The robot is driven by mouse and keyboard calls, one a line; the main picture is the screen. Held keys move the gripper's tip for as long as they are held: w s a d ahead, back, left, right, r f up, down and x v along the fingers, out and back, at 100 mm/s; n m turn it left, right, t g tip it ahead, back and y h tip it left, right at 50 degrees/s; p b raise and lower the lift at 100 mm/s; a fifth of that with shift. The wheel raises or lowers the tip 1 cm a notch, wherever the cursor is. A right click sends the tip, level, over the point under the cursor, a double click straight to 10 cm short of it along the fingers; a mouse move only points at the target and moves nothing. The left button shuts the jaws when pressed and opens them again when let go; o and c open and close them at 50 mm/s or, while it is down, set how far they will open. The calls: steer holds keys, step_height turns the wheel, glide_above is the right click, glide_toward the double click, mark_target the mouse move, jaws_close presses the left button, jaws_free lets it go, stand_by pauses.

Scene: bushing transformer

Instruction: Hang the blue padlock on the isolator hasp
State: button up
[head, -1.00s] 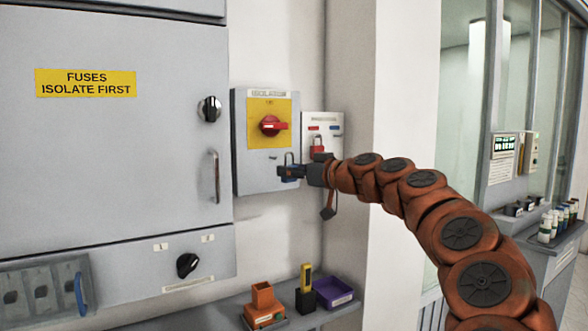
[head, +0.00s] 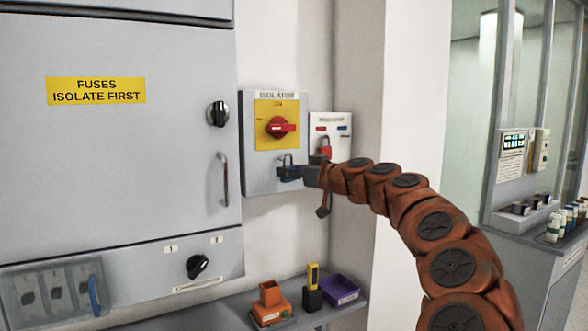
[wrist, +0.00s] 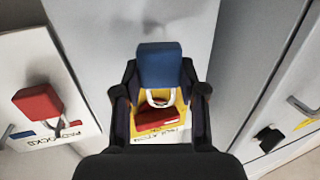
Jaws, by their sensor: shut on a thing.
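The blue padlock (head: 288,173) is held in my gripper (head: 300,172), with its shackle pointing up, in front of the lower part of the isolator box (head: 258,172). In the wrist view the blue padlock (wrist: 160,65) sits between the two dark fingers of my gripper (wrist: 162,88), which is shut on it. Its pale shackle shows against the isolator's yellow plate (head: 264,113) and red handle (head: 281,127). The isolator hasp is not clearly made out near the shackle. I cannot tell whether the shackle touches it.
A padlock board (head: 343,125) with a red padlock (head: 325,148) is just right of the isolator. A grey fuse cabinet (head: 120,170) with a handle stands left. Below, a shelf holds an orange holder (head: 270,300), a yellow tester (head: 313,276) and a purple tray (head: 341,289).

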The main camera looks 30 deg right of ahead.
steer(key=shift+w+d+p, duration=0.1)
steer(key=shift+w+p, duration=0.65)
steer(key=shift+w, duration=0.25)
steer(key=shift+w+f+b, duration=0.55)
steer(key=shift+w+b, duration=0.15)
steer(key=shift+b, duration=0.45)
steer(key=shift+d, duration=0.1)
steer(key=o, duration=1.3)
steer(key=shift+v, duration=5.95)
